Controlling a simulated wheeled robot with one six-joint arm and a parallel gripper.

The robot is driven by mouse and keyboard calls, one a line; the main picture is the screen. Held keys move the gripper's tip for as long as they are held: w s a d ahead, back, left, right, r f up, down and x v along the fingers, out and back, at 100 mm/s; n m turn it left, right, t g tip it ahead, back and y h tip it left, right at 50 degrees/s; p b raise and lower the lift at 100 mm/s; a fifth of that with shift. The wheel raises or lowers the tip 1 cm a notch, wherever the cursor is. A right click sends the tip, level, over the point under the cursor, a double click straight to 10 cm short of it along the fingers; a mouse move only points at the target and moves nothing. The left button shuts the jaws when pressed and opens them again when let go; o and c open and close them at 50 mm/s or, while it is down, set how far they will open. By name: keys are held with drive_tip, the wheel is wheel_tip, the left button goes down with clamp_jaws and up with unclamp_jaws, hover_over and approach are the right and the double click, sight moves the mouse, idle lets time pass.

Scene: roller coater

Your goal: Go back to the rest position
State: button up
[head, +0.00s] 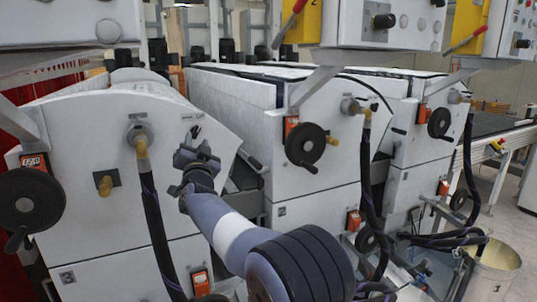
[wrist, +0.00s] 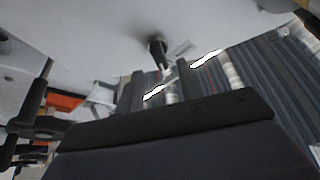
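My gripper (head: 197,150) is raised in front of the white side panel of the left roller coater unit (head: 85,125) in the head view. Its two fingers stand apart with nothing seen between them. A small black lever (head: 196,131) on that panel is just above the fingertips. In the wrist view, the dark finger tips stick up past the gripper body, and a black knob (wrist: 157,48) on a white surface lies just beyond them. I cannot tell the exact gap to it.
A black handwheel (head: 30,205) and a brass valve with a hose (head: 140,145) are left of my arm. A second handwheel (head: 305,145) is on the middle unit to the right. A bucket (head: 495,268) stands on the floor at the far right. Control boxes (head: 390,22) hang above.

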sight(197, 133)
drive_tip(key=shift+p+x, duration=0.8)
drive_tip(key=shift+x, duration=1.3)
drive_tip(key=shift+s, duration=0.1)
